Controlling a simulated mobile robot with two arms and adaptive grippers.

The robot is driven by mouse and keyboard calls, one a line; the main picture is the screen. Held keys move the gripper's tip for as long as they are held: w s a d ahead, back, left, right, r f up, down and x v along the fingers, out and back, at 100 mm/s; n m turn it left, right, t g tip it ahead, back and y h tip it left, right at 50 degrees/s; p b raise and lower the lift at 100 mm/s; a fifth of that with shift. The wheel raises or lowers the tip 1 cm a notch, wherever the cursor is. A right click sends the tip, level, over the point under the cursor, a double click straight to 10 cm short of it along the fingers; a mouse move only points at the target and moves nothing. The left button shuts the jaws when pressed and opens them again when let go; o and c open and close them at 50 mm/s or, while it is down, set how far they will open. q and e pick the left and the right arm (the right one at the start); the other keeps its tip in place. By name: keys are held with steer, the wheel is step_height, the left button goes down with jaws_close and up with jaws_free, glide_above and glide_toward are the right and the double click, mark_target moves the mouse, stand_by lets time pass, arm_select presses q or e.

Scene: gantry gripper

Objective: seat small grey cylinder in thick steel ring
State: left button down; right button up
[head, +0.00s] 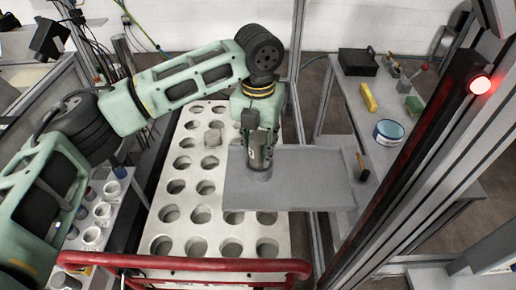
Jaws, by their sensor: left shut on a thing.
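My left gripper (259,163) points straight down over a flat grey plate (310,180). It is shut on the small grey cylinder, which is mostly hidden by the fingers. A low grey round shape (259,176) shows right under the fingertips, at the plate. It looks like the thick steel ring, but I cannot tell its edge from the cylinder's, nor whether the cylinder is inside it. My right gripper is not in view.
A white rack (167,214) with rows of round holes lies left of and under the plate; a grey round piece (212,138) sits in it. A red rail (190,263) crosses the front. A side table at right holds a blue-rimmed tin (388,132) and a yellow block (368,96).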

arm_select(q)
step_height(320, 180, down, 2)
steer(key=shift+f+p, duration=0.1)
steer(key=shift+p, duration=0.2)
steer(key=shift+f, duration=0.1)
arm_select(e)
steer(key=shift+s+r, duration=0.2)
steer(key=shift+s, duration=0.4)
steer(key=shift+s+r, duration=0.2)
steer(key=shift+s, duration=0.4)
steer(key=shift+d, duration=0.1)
arm_select(q)
steer(key=c, duration=1.6)
jaws_free()
steer(key=shift+f, duration=0.15)
steer(key=shift+c, duration=0.2)
steer(key=o, duration=0.4)
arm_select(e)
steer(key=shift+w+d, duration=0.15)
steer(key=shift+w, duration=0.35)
